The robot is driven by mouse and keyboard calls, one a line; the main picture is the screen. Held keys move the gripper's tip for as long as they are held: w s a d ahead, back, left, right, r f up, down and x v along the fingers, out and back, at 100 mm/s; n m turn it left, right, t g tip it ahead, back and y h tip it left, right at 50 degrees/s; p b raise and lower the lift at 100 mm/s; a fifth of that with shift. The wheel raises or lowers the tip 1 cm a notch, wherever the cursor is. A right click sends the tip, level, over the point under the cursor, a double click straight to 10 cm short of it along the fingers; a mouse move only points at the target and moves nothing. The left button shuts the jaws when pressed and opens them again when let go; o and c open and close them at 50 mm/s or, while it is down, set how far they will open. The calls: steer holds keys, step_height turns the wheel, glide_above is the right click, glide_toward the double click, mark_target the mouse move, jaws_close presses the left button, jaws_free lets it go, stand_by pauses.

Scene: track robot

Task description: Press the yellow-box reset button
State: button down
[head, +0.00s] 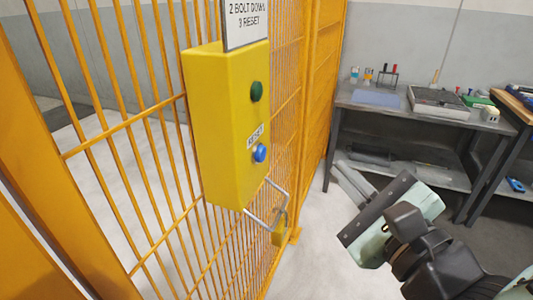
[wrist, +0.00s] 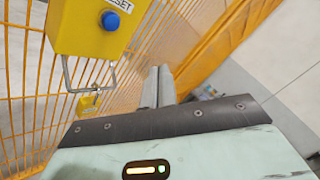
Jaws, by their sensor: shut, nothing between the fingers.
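The yellow box (head: 215,130) is mounted on the orange mesh fence, left of centre in the head view. Its front carries a blue button (head: 260,153) under a RESET label (head: 255,136), with a dark green button (head: 256,91) above. My gripper (head: 376,209) is shut and empty, to the right of the box and lower than the blue button, with clear space between. In the wrist view the blue button (wrist: 110,20) is near the top, beyond the dark fingers (wrist: 165,121) and to their left. The green button is out of the wrist view.
A metal loop and yellow padlock (head: 279,233) hang below the box, close to the fingers in the wrist view. The orange fence (head: 120,125) runs along the left. A grey workbench (head: 350,97) with tools stands at the back right.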

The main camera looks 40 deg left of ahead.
steer(key=s+a, duration=0.2)
steer(key=a, duration=0.6)
steer(key=shift+s+a+p, duration=0.15)
steer(key=shift+s+p, duration=0.2)
steer(key=shift+p, duration=0.1)
steer(key=shift+a, duration=0.15)
stand_by(1.6)
steer(key=shift+s+a+b, duration=0.1)
steer(key=shift+a+b, duration=0.15)
steer(key=shift+b, duration=0.15)
steer(key=shift+s+a, duration=0.15)
steer(key=shift+a, duration=0.3)
stand_by(0.6)
stand_by(0.3)
steer(key=shift+w+d+b, duration=0.2)
steer(key=shift+d+b, duration=0.45)
steer(key=shift+d, duration=0.2)
steer(key=shift+w+d+b, duration=0.25)
steer(key=shift+d, duration=0.55)
steer(key=shift+w+d+b, duration=0.2)
steer(key=shift+w+d, duration=0.1)
steer(key=shift+d, duration=0.5)
steer(key=shift+w+d+b, duration=0.25)
steer(key=shift+d, duration=0.55)
